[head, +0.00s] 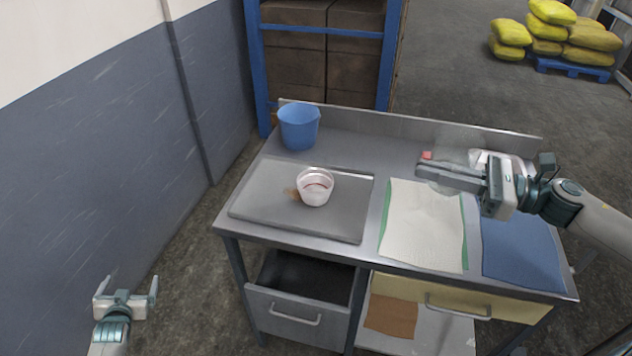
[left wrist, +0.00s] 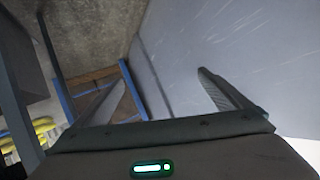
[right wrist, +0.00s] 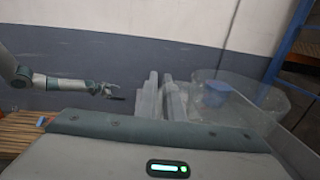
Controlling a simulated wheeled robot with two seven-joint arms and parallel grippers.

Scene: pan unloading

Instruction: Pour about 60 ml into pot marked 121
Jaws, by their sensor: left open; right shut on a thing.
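A small whitish pot (head: 316,195) with a reddish ring inside stands upright on the grey tray (head: 262,212); no number on it is readable. My right gripper (head: 430,177) is at the right, above the table, shut on a clear see-through vessel (head: 455,156). The vessel also shows in the right wrist view (right wrist: 245,103), beyond the fingertips; its contents cannot be made out. A small pink-red patch (head: 427,155) shows by the vessel. My left gripper (head: 126,286) is open and empty, low at the left, away from the table; its spread fingers show in the left wrist view (left wrist: 165,95).
A blue bucket (head: 299,128) stands at the table's back left. A white cloth with green edges (head: 422,225) and a blue cloth (head: 520,252) lie to the right. A grey drawer (head: 298,315) hangs open below. A raised lip (head: 400,121) runs along the back.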

